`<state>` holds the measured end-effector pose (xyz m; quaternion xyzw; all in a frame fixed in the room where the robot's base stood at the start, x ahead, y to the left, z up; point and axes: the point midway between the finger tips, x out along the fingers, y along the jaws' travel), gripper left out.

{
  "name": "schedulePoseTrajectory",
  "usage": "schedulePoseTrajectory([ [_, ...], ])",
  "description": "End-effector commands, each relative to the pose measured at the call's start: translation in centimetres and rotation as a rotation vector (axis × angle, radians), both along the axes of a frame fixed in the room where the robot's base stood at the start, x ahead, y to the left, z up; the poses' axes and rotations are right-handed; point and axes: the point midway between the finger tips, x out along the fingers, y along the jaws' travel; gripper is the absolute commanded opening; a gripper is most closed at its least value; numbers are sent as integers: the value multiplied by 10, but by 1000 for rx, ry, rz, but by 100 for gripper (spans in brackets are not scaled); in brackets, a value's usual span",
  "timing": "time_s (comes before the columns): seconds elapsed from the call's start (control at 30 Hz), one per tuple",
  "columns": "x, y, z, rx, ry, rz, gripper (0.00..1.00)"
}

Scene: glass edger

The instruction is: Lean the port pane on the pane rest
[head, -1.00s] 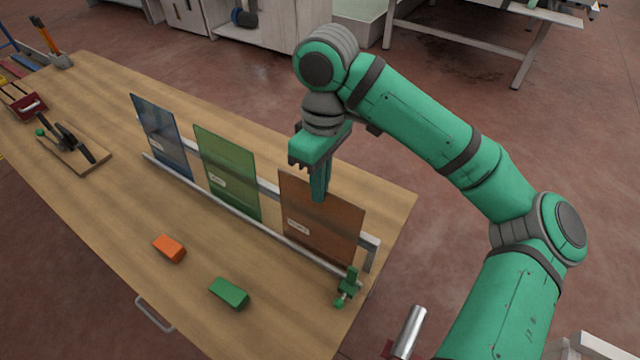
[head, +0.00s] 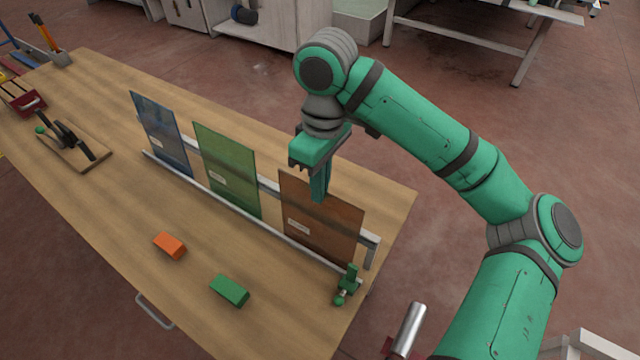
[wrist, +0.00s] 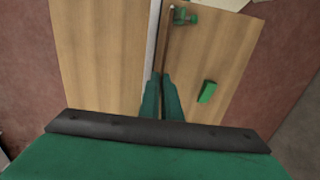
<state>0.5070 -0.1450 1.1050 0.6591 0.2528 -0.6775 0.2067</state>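The pane rest (head: 215,205) is a long metal rail with a back bar, standing on the wooden bench. Three panes stand tilted along it: blue (head: 160,135), green (head: 226,170) and brown (head: 335,225). Each bears a small pale label too small to read, so I cannot confirm which is the port pane. My gripper (head: 319,190) points down at the brown pane's top edge, one finger in front of it. In the wrist view my fingers (wrist: 161,90) are close together on the pane, seen edge-on as a thin brown strip (wrist: 166,45). The pane's lower edge is at the rail.
A green clamp (head: 347,285) stands at the rail's right end. An orange block (head: 169,247) and a green block (head: 229,291) lie on the bench (head: 110,215) in front. A board with a black tool (head: 75,145) is at the left. The bench front is mostly clear.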

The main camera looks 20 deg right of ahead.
Motion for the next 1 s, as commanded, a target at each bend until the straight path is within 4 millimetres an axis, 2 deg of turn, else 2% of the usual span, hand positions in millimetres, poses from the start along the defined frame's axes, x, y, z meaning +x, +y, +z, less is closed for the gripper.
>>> schedulePoseTrajectory([
  [0.03, 0, 0, 0, 1, -1, 0, 0],
  [0.13, 0, 0, 0, 1, -1, 0, 25],
  [0.57, 0, 0, 2, 0, 0, 0, 26],
  [0.77, 1, -2, 27, -2, -2, 0, 26],
  [1.0, 4, -4, 71, -3, -2, -2, 26],
])
